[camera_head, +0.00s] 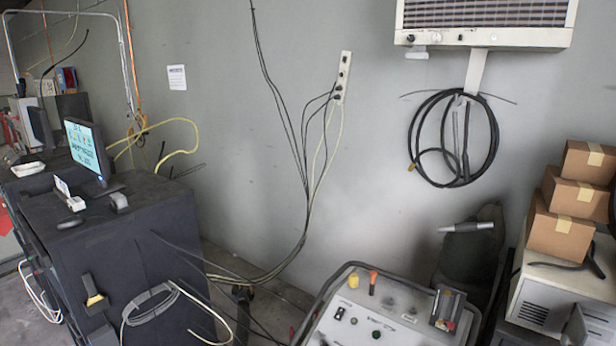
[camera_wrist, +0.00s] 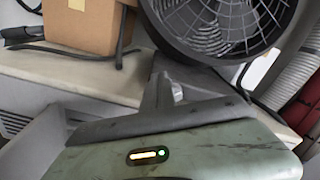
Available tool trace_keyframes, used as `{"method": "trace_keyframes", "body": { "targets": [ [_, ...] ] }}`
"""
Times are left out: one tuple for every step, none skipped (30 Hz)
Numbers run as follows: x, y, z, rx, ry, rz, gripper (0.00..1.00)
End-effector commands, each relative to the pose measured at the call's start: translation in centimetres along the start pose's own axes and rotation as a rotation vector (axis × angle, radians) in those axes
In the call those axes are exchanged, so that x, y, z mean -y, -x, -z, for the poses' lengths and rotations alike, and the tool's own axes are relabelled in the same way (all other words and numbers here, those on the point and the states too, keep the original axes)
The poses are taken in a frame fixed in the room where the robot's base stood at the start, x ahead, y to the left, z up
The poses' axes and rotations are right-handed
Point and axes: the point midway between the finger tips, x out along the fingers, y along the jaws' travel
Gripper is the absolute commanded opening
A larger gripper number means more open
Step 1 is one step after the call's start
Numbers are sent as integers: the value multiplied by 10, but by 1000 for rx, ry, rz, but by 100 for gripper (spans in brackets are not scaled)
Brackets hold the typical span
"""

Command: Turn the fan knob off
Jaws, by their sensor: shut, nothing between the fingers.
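A round black fan (camera_wrist: 218,25) with a wire grille fills the upper right of the wrist view. It stands on a pale cabinet top (camera_wrist: 85,75), and its upper part is cut off by the frame. My gripper (camera_wrist: 163,80) is shut and empty, its grey fingers pointing toward the fan's lower edge. A small light-grey piece shows beside the fingertips; I cannot tell if it is the fan knob or if the gripper touches it. No knob is clearly visible. The fan is not clearly seen in the head view.
A cardboard box (camera_wrist: 85,25) stands left of the fan, with a black cable in front. In the head view, several boxes (camera_head: 562,225) are stacked on the cabinet at right. A control console (camera_head: 385,325) stands left of it. A grey hose (camera_wrist: 295,70) hangs at right.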

Motion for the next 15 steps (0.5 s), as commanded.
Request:
{"method": "trace_keyframes", "body": {
  "targets": [
    [0, 6, 0, 0, 0, 0, 0],
    [-1, 9, 0, 0, 0, 0, 0],
    [-1, 14, 0, 0, 0, 0, 0],
    [-1, 19, -1, 0, 0, 0, 0],
    [-1, 23, -1, 0, 0, 0, 0],
    [-1, 29, -1, 0, 0, 0, 0],
    [-1, 33, -1, 0, 0, 0, 0],
    [-1, 37, -1, 0, 0, 0, 0],
    [-1, 43, 0, 0, 0, 1, 0],
    [-1, 47, 0, 0, 0, 1, 0],
    [-1, 51, 0, 0, 0, 1, 0],
    [-1, 55, 0, 0, 0, 0, 0],
    [-1, 57, 0, 0, 0, -1, 0],
    [-1, 58, 0, 1, 0, -1, 0],
    [-1, 58, 0, 1, 0, -1, 0]
  ]
}}
